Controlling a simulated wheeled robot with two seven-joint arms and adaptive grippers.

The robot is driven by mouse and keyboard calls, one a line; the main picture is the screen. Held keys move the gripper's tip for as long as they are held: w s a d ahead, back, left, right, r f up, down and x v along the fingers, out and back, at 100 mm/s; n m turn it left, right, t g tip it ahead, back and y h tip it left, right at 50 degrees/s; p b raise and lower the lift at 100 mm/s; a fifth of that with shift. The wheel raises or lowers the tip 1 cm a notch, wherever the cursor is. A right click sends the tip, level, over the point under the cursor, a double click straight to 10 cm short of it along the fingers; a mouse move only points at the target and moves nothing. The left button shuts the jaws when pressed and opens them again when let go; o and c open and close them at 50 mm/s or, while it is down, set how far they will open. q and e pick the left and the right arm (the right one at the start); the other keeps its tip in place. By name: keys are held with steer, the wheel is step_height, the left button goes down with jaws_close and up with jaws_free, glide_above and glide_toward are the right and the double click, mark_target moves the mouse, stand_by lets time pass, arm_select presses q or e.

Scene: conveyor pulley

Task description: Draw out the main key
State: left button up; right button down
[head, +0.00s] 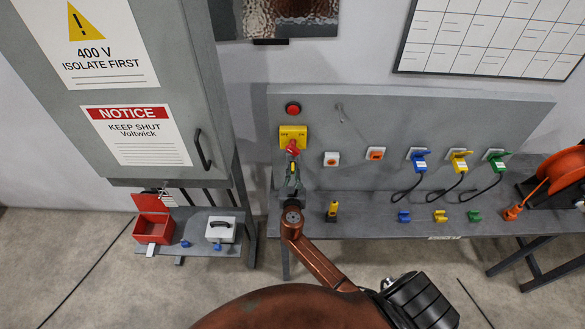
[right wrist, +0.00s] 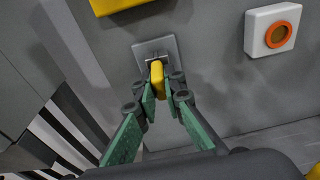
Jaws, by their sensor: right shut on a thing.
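The main key shows as a yellow key head (right wrist: 157,72) in the right wrist view, in front of a small grey lock plate (right wrist: 142,49) on the panel. My right gripper (right wrist: 161,88) is shut on this key head, with a green-faced finger on each side. I cannot tell how far the key sits in the lock, as its shaft is hidden. In the head view my right gripper (head: 292,174) is at the panel, just below the yellow switch box (head: 286,132) with its red handle (head: 293,147). My left gripper is not in view.
A yellow-and-black item (head: 332,211) stands on the grey bench right of my arm. Blue, yellow and green plugs (head: 420,160) with black cables hang further right, near an orange reel (head: 555,172). Left are a grey cabinet (head: 195,75) and an open red box (head: 150,228).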

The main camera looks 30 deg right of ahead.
steer(key=shift+s+a+f+p, duration=0.1)
steer(key=shift+s+a+p, duration=0.25)
steer(key=shift+s, duration=0.2)
stand_by(0.5)
steer(key=shift+s+a, duration=0.25)
steer(key=shift+s, duration=0.1)
steer(key=shift+f+p+v, duration=0.2)
steer(key=shift+p+v, duration=0.05)
steer(key=shift+v, duration=0.7)
steer(key=shift+f+p+v, duration=0.2)
steer(key=shift+p+v, duration=0.05)
steer(key=shift+v, duration=0.65)
steer(key=shift+f+p+v, duration=0.15)
steer(key=shift+p+v, duration=0.1)
steer(key=shift+v, duration=0.7)
